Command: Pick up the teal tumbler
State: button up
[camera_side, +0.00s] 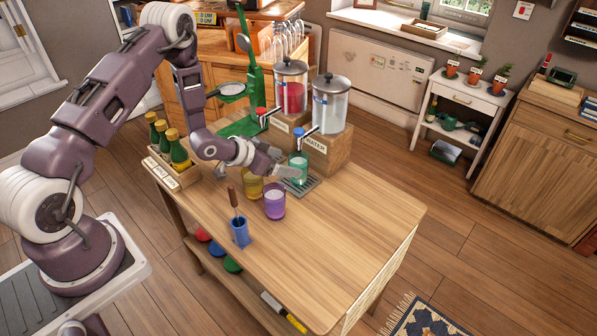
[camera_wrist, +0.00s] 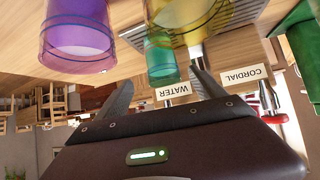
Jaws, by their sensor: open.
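The teal tumbler (camera_side: 297,164) stands upright on a grey drip tray (camera_side: 309,186) under the water dispenser's tap. My gripper (camera_side: 282,162) is low over the table, its fingers level with the tumbler and pointing towards it. In the wrist view, which is upside down, the teal tumbler (camera_wrist: 161,56) appears between the two spread fingers of my gripper (camera_wrist: 162,78). The gripper is open and holds nothing. Whether a finger touches the tumbler cannot be told.
A yellow tumbler (camera_side: 253,187) and purple tumbler (camera_side: 274,202) stand close by in front. The water dispenser (camera_side: 330,110) and cordial dispenser (camera_side: 291,90) stand behind. The table's right side (camera_side: 365,215) is clear.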

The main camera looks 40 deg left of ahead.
jog(key=x, duration=0.6)
jog(key=shift+w+a+f, duration=0.1)
jog(key=shift+w, duration=0.35)
grip_shut()
